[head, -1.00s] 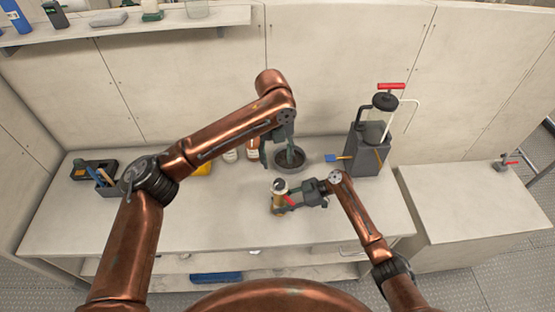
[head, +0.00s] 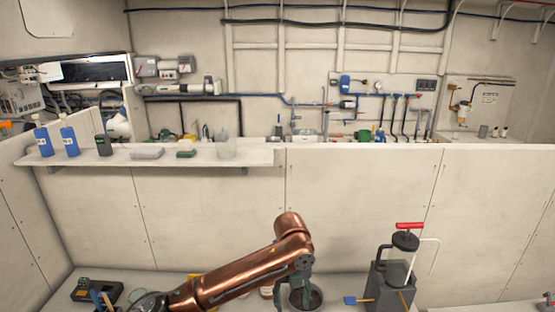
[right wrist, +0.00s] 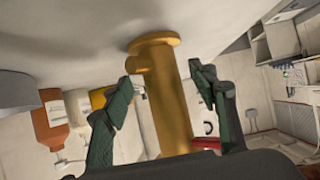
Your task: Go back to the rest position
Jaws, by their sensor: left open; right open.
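My left gripper (head: 296,291) comes in low in the head view, pointing down at a dark round bowl (head: 318,298) on the bench. Its fingers are open, and one overlaps the bowl in the picture; I cannot tell whether they touch. My right gripper is out of the head view. In the right wrist view, my right gripper (right wrist: 163,78) is open, with a green-padded finger on each side of a brass cylinder (right wrist: 170,110). The cylinder has a wider flange at one end against the pale bench top. A gap shows beside the left finger.
A grey canister with a red-handled pump (head: 391,280) stands right of the bowl. A blue brush (head: 352,300) lies beside it. A shelf (head: 255,158) with bottles runs along the back panel. An orange-brown bottle (right wrist: 48,118) shows in the right wrist view.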

